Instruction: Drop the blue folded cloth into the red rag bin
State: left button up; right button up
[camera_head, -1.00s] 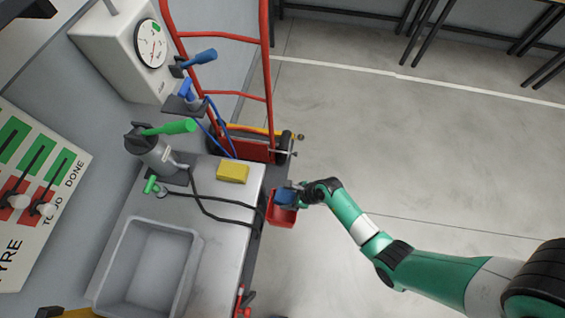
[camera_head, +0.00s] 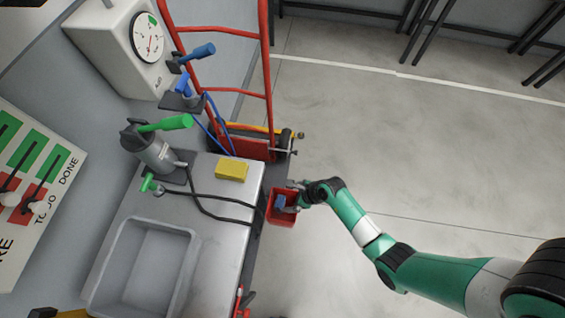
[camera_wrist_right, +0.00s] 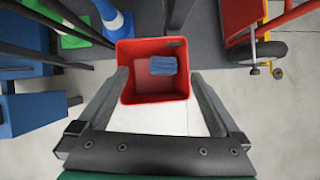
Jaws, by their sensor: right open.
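The red rag bin (camera_head: 283,217) hangs or stands at the right edge of the workbench in the head view, and it shows from above in the right wrist view (camera_wrist_right: 160,98). The blue folded cloth (camera_wrist_right: 163,65) lies within the bin's opening; whether it rests on the bottom cannot be told. A bit of the cloth (camera_head: 280,202) also shows in the head view. My right gripper (camera_head: 297,196) is over the bin. Its two fingers (camera_wrist_right: 158,74) are spread wide, apart from the cloth. My left gripper is not in view.
The bench carries a yellow block (camera_head: 232,169), a grey tub (camera_head: 113,262), a green-handled device (camera_head: 155,150) and a black cable. A red hand truck (camera_head: 267,70) stands behind. The floor to the right is open.

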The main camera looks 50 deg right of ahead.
jog(key=p+v, duration=0.5)
jog(key=v, duration=0.5)
jog(key=shift+r, duration=0.2)
